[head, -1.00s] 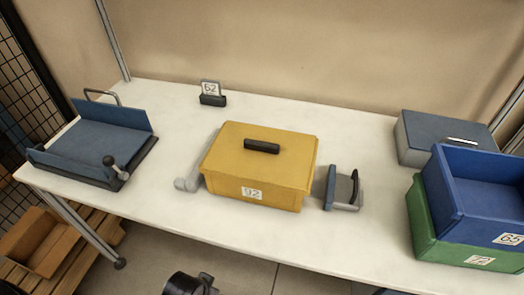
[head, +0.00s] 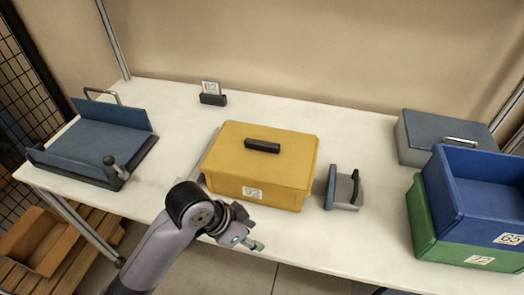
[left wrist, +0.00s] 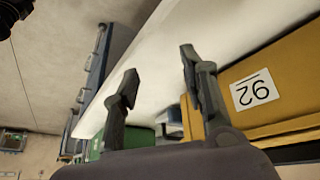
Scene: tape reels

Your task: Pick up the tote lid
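The yellow tote (head: 256,183) stands on the white table, with its yellow lid (head: 285,150) on top. A black handle (head: 262,146) sits in the middle of the lid. A label reading 92 is on the tote's front. My left gripper (head: 251,243) is in front of the tote, low near the table's front edge and apart from the lid. In the left wrist view its two fingers (left wrist: 155,75) are spread with nothing between them, and the tote (left wrist: 285,85) is at the right. My right gripper is not in view.
The white table (head: 330,112) has free room behind the tote. A blue device with a lever (head: 95,150) stands left, a small grey-blue holder (head: 343,188) right of the tote. Stacked blue (head: 485,190) and green (head: 440,245) bins and a grey box (head: 445,135) are at the right. A number card (head: 211,93) stands behind.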

